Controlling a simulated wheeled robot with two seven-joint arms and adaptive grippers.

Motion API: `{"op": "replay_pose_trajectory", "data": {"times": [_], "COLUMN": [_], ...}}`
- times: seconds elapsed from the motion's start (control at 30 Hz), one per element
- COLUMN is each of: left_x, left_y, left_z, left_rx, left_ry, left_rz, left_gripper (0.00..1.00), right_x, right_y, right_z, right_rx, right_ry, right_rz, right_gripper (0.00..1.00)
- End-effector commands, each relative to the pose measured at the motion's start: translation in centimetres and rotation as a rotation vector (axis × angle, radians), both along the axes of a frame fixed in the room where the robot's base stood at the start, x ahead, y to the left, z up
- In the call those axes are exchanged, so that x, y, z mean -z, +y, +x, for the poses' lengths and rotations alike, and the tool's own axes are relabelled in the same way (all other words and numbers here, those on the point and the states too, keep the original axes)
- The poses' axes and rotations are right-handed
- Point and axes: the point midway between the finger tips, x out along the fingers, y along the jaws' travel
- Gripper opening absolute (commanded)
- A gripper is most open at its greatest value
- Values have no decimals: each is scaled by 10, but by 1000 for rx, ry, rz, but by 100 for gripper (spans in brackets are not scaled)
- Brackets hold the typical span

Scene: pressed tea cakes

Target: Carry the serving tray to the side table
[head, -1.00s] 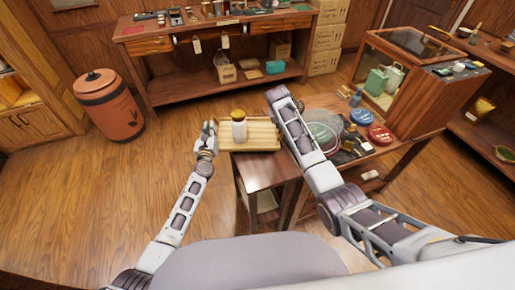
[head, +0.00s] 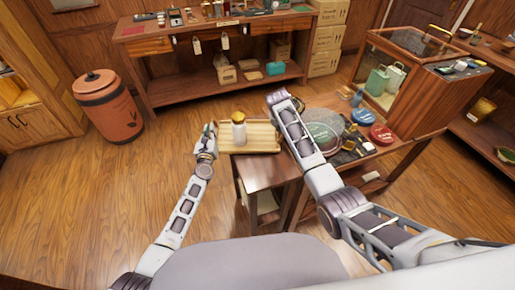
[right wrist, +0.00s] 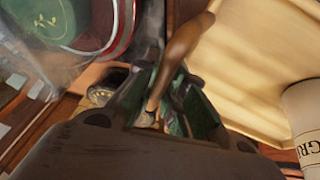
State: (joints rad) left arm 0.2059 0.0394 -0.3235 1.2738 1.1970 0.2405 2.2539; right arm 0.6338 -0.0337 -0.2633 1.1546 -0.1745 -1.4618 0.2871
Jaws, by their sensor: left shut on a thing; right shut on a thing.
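The serving tray (head: 262,149) is pale slatted wood, with a white jar (head: 239,132) with a yellow cap standing upright on its left part. The tray is over the far end of a small dark wooden table (head: 266,172); I cannot tell if they touch. My left gripper (head: 211,133) is shut on the tray's left end. My right gripper (right wrist: 158,108) is shut on the tray's dark brown handle in the right wrist view. In the head view my right arm hides that gripper and the tray's right end.
A table with a glass dome (head: 318,131), red tin (head: 381,133) and display case (head: 396,80) stands close on the right. A lidded brown barrel (head: 107,106) stands at left. A long workbench (head: 215,88) is at the back. The floor between is clear.

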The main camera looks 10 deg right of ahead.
Motion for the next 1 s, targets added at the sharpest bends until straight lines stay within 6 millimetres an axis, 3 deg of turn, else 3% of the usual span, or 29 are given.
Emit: {"op": "replay_pose_trajectory", "data": {"times": [0.53,0.57,0.7,1.0], "left_x": [10,11,10,10], "left_y": [5,5,4,1], "left_z": [1,0,0,0], "left_rx": [-8,-7,-6,-2], "left_ry": [-3,0,0,0], "left_rz": [2,2,1,0], "left_gripper": [0,14,32,32], "right_x": [9,10,9,10], "right_y": [-5,-5,-4,-1], "right_z": [1,1,0,0], "right_rx": [6,6,5,2], "right_ry": [-3,-1,-1,0], "right_rz": [-5,-5,-4,-1], "right_gripper": [0,16,34,34]}}
